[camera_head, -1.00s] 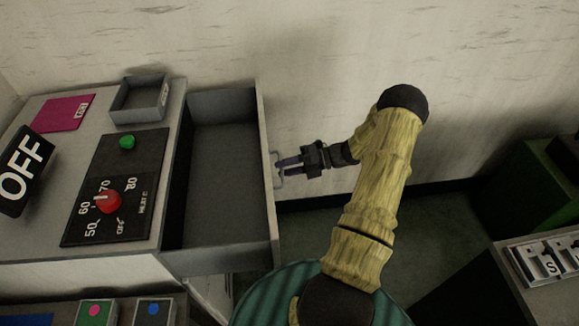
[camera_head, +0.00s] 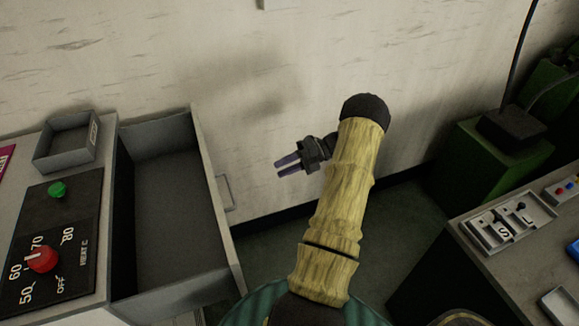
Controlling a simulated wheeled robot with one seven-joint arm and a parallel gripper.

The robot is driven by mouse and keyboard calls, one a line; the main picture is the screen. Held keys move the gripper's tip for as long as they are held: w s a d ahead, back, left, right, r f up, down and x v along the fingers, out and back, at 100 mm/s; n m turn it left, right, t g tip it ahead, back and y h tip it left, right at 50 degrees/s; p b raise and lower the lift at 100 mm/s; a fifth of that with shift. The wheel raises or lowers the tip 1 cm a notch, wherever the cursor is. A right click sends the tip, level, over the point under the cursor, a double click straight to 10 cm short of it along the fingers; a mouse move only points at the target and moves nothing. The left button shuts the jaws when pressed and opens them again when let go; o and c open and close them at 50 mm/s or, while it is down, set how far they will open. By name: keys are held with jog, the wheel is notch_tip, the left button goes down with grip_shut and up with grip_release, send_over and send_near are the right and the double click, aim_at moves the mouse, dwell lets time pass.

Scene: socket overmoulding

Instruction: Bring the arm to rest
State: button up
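My arm, in a yellow wood-like finish with black joints, rises from the bottom centre of the head view and bends over at its top. My gripper (camera_head: 287,166) points left in front of the pale wall. Its two purple-grey fingers are apart with nothing between them, so it is open and empty. It is to the right of the open drawer's handle (camera_head: 226,193) and clear of it.
The grey drawer (camera_head: 170,215) stands pulled out and looks empty. The control panel (camera_head: 55,235) with a red knob (camera_head: 42,259) and green button (camera_head: 57,189) is at left. A grey tray (camera_head: 67,143) sits behind it. Another bench with a switch tray (camera_head: 510,222) stands at right.

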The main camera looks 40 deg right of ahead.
jog(key=shift+s+d+r, duration=0.15)
jog(key=shift+s+d, duration=0.15)
jog(key=shift+d, duration=0.35)
